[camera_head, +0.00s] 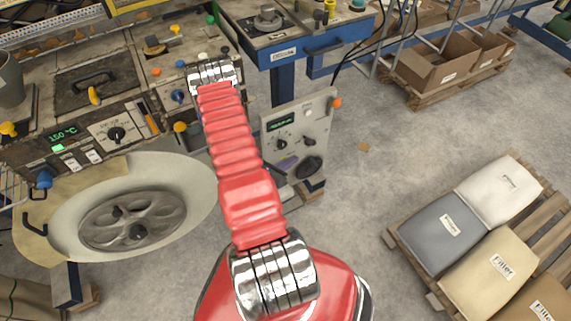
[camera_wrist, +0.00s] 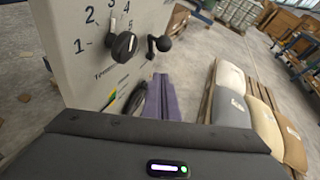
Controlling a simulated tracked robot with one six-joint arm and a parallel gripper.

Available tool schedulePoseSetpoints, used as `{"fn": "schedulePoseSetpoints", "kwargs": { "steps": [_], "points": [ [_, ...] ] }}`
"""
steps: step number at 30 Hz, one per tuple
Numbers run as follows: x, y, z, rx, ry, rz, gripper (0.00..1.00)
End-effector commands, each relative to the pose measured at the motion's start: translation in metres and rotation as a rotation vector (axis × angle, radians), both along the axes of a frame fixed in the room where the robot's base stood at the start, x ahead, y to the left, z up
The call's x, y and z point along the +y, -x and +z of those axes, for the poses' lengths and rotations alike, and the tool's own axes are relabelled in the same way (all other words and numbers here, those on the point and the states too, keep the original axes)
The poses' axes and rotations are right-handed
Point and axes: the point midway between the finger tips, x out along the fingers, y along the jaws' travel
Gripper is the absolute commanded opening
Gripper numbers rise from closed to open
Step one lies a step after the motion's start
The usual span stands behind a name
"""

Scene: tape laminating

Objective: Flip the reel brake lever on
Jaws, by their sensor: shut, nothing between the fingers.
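A grey control panel (camera_head: 318,120) stands right of my arm in the head view and fills the upper left of the wrist view (camera_wrist: 62,60). In the wrist view it bears a black dial knob (camera_wrist: 122,45) with numbers around it. Beside that is a short black lever with a round end (camera_wrist: 160,43). No readable label shows which is the reel brake lever, and its setting cannot be told. My gripper (camera_wrist: 160,92) has purple fingers, shut and empty, just below and in front of the lever, apart from it. In the head view a purple part (camera_head: 287,163) shows low at the panel.
A large round reel (camera_head: 185,200) with a grey hub lies at left below a machine panel (camera_head: 115,130) with switches and a display. A pallet of filler bags (camera_head: 430,235) lies at right, with cardboard boxes (camera_head: 435,60) behind. The floor between is mostly clear.

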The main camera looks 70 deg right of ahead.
Motion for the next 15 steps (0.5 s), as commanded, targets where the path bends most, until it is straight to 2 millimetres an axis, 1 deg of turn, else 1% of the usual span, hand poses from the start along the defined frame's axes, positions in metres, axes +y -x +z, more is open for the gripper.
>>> {"fn": "schedulePoseSetpoints", "kwargs": {
  "steps": [4, 9, 12, 15],
  "points": [
    [-0.017, 0.009, -0.007, 0.0, 0.001, -0.004, 0.0],
    [-0.038, 0.014, 0.004, -0.001, 0.002, -0.003, 0.0],
    [-0.046, 0.015, 0.008, -0.001, 0.002, -0.001, 0.0],
    [-0.05, 0.016, 0.01, 0.0, 0.0, -0.001, 0.0]
  ]
}}
